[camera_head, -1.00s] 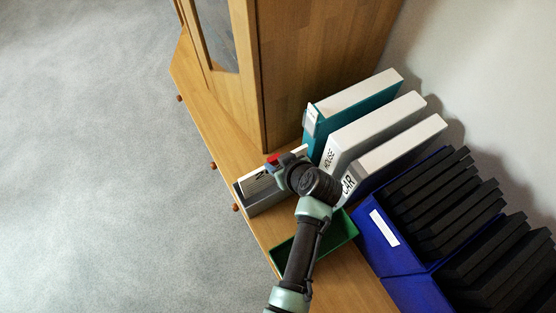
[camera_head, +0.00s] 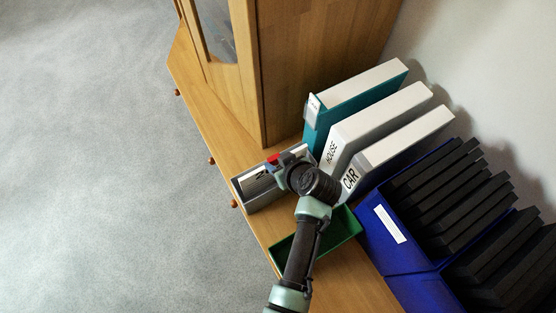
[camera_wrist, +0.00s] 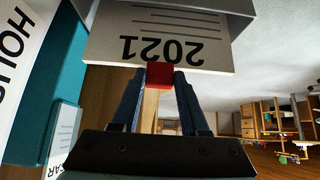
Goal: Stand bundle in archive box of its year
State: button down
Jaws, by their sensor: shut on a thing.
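The bundle is a white packet marked 2021 with a red tab, plain in the wrist view (camera_wrist: 170,50), where the print is upside down. My gripper (camera_wrist: 158,80) is shut on the red tab at the bundle's edge. In the head view the bundle (camera_head: 256,173) sits partly inside the grey box (camera_head: 265,199), its lower part hidden by the walls. I cannot tell if it touches the bottom. No year shows on the grey box. A green box (camera_head: 345,232) stands beside it, with an empty visible interior, partly behind my arm.
A teal binder (camera_head: 322,128), a HOUSE binder (camera_head: 342,140) and a CAR binder (camera_head: 365,170) stand behind the boxes. Blue holders (camera_head: 380,245) with black folders are at right. A wooden cabinet (camera_head: 290,60) rises at the back left. The board's front edge is close.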

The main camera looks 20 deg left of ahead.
notch_tip(320, 180, down, 3)
jog(key=shift+r+b, duration=0.1)
jog(key=shift+b, duration=1)
grip_release()
notch_tip(320, 180, up, 8)
jog(key=p, duration=0.7)
dwell(0.7)
